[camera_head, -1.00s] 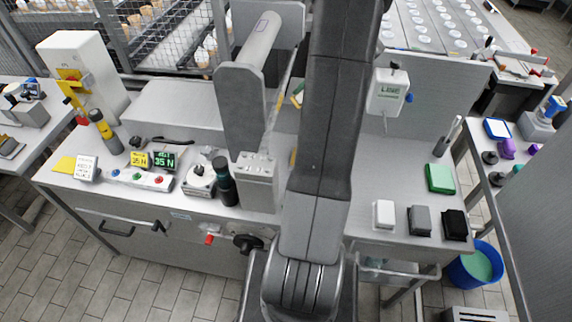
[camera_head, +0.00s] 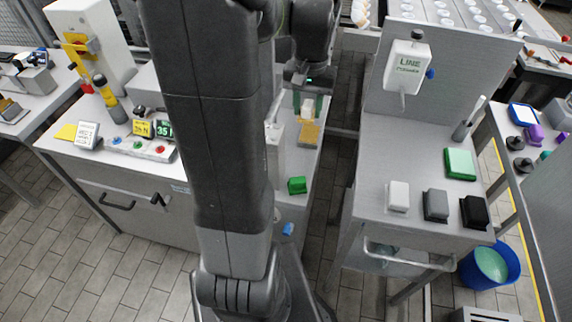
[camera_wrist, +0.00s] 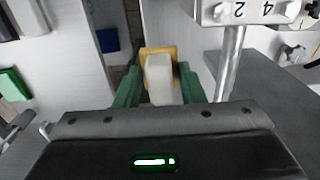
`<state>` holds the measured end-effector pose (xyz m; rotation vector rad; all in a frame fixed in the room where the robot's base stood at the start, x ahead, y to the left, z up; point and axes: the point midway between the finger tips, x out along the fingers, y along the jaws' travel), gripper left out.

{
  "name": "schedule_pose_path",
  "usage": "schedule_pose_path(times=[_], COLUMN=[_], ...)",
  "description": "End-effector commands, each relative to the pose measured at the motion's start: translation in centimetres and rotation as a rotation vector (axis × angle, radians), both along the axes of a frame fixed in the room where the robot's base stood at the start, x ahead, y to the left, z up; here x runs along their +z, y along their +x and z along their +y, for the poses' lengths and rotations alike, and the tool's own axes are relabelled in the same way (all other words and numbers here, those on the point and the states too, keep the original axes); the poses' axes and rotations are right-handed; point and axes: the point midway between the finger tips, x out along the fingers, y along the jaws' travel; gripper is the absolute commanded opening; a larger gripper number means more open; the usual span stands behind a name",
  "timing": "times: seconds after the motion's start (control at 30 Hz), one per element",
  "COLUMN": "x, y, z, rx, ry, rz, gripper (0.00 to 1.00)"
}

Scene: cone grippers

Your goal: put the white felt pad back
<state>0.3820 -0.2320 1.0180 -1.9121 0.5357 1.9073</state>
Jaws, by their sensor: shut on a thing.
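My gripper (camera_head: 309,104) hangs over the narrow strip at the right of the left bench, its green fingers pointing down. In the wrist view, my gripper (camera_wrist: 160,84) is shut on a whitish block (camera_wrist: 159,72), which looks like the white felt pad. The block also shows in the head view (camera_head: 307,112). A yellow-orange piece (camera_wrist: 168,50) lies just beyond it; I cannot tell whether they are joined or touching. A similar white block (camera_head: 398,196) stands on the right bench, left of a grey block (camera_head: 436,205) and a black block (camera_head: 474,212).
A green block (camera_head: 297,185) sits near the left bench's front edge. A green pad (camera_head: 460,163) lies on the right bench, below a white labelled box (camera_head: 407,66) on an upright panel. A floor gap separates the benches. A metal post (camera_wrist: 229,62) stands right of my gripper.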

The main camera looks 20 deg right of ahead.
Motion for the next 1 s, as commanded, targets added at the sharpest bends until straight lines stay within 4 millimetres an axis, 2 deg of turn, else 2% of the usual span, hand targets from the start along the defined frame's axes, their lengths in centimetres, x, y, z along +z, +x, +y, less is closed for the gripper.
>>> schedule_pose_path(times=[0.13,0.4,0.5,0.77,1.0], x=[-2.5,-9.8,-11.9,-14.2,-17.3], y=[-0.3,-0.3,-0.3,-0.2,-0.2], z=[-0.1,-0.1,-0.1,-0.1,-0.1], rx=[0.001,0.000,0.000,0.000,0.000], ry=[-0.003,0.000,-0.001,-0.002,-0.002], rz=[0.005,0.007,0.006,0.002,0.003], gripper=[0.17,0.17,0.17,0.17,0.17])
